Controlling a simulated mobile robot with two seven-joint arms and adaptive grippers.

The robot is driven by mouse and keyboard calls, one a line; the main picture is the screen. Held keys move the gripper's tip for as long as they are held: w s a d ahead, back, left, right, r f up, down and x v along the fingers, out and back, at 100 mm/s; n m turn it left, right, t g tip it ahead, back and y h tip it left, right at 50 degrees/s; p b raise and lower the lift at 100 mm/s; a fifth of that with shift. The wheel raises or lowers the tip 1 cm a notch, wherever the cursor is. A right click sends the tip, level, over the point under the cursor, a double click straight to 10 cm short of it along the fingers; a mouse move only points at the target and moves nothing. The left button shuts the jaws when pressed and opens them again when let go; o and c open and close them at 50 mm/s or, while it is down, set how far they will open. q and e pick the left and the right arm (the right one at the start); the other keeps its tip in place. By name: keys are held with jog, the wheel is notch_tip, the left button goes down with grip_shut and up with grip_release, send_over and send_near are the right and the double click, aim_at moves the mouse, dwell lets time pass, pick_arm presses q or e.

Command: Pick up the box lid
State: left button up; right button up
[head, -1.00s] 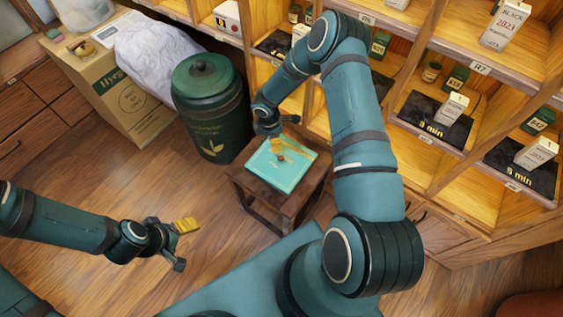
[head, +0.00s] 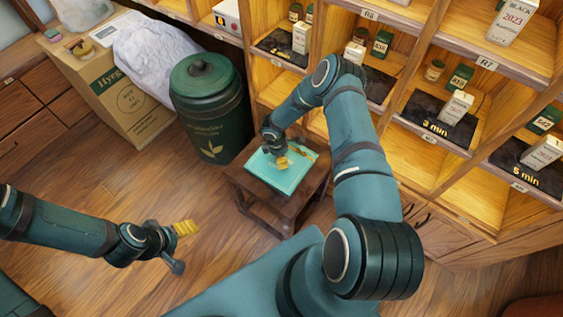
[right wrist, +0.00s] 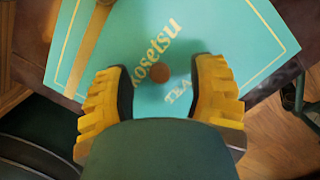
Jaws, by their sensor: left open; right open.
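The teal box lid (head: 288,182) lies on the box on a small dark wooden stool (head: 258,200). In the right wrist view the lid (right wrist: 225,30) has gold lettering, a gold border and a small round brown knob (right wrist: 160,72). My right gripper (head: 281,158) is open over the lid. Its two yellow-padded fingers stand apart on either side of the knob, not closed on it. How far the fingertips are above the lid is hard to tell. My left gripper (head: 182,247) is open and empty over the floor at the left.
A dark green tea canister (head: 208,115) stands just behind and left of the stool. Wooden shelves (head: 430,150) with small boxes and tins rise to the right. A cardboard box (head: 125,105) is at the back left. The floor left of the stool is clear.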

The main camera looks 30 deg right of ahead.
jog(key=shift+f, duration=0.5)
grip_shut()
jog(key=shift+d+r, duration=0.1)
jog(key=shift+r, duration=0.05)
